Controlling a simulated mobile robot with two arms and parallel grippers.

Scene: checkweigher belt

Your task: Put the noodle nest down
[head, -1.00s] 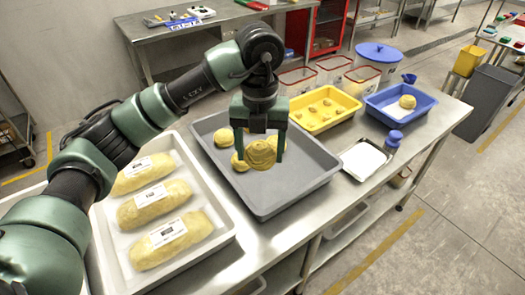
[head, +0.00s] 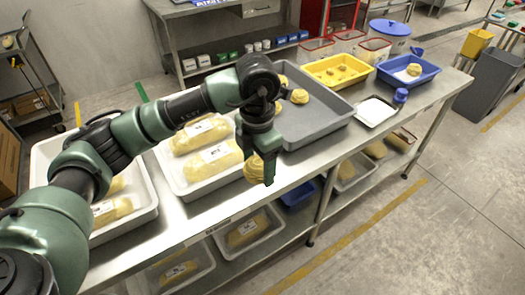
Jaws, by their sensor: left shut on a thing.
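The noodle nest (head: 254,168) is a yellow coiled ball in the head view. My right gripper is not in view. A grey tray (head: 318,125) on the steel table holds other nests, among them one nest (head: 299,96) toward its left side; part of the tray is hidden behind my arm. A blue tray (head: 428,78) at the far right holds one nest (head: 413,70).
A white tray (head: 190,190) holds labelled yellow packs; another white tray (head: 140,222) stands left of it. A yellow tray (head: 352,85) holds small pieces. Bins fill the shelf below.

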